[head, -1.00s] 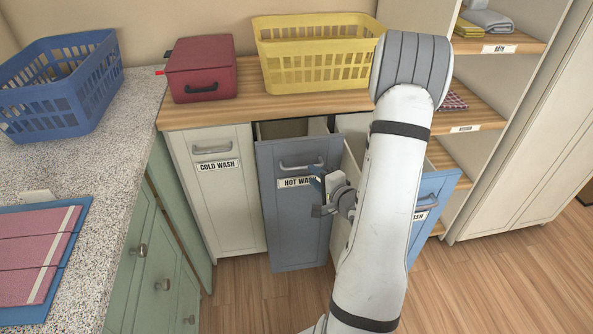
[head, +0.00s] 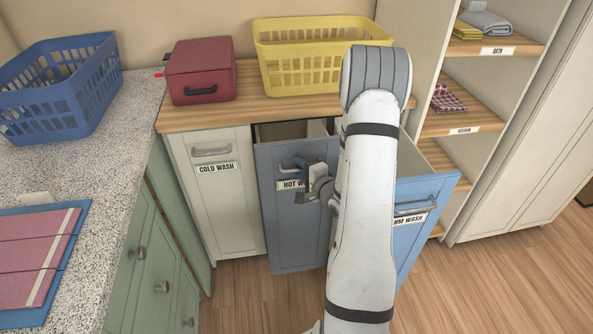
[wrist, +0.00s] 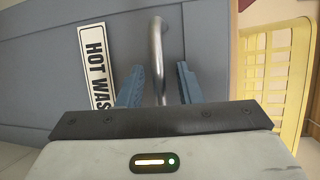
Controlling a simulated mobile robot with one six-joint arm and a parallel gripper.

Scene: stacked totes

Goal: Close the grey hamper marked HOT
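The grey hamper (head: 295,232) marked HOT WASH is pulled out from under the wooden counter, its top gap showing. Its label (head: 290,184) is partly covered by my gripper in the head view, and reads "HOT WAS" in the wrist view (wrist: 96,65). My gripper (head: 306,178) is at the hamper's front, by its metal handle (head: 287,164). In the wrist view, my gripper (wrist: 159,86) is open, with the handle (wrist: 157,50) between its two blue fingers and a gap on each side.
The blue WARM WASH hamper (head: 420,232), right of it, also stands out, partly behind my arm. The COLD WASH hamper (head: 225,215) at left is shut. A yellow basket (head: 320,65) and red box (head: 200,72) sit on the counter.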

